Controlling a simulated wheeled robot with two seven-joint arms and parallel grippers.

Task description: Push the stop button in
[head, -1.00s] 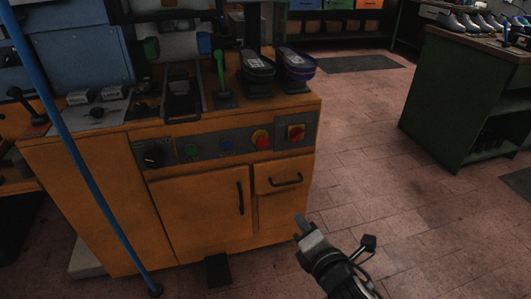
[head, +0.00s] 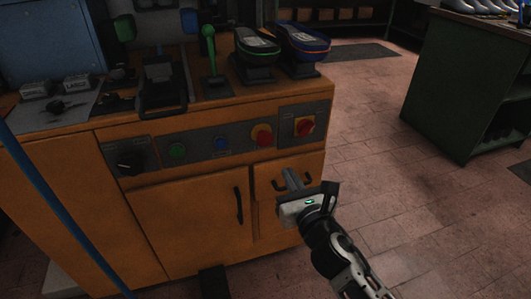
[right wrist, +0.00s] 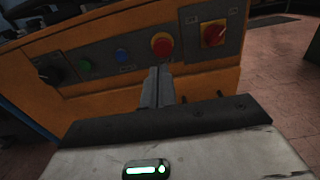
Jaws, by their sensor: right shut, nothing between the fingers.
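The stop button is a red mushroom head on a yellow base (head: 263,136), on the grey control panel of the orange machine. It also shows in the right wrist view (right wrist: 162,44), just above my fingertips. My right gripper (head: 291,178) is shut and empty. In the head view it is in front of the small drawer, below the button and apart from it. In the right wrist view the closed fingers (right wrist: 157,85) point toward the panel below the button. My left gripper is not in view.
A red rotary switch on a yellow plate (head: 304,126) sits right of the button. A blue button (head: 221,144), a green button (head: 177,150) and a black knob (head: 127,160) are to its left. Shoes (head: 302,43) stand on top. A blue pole (head: 60,205) crosses the left.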

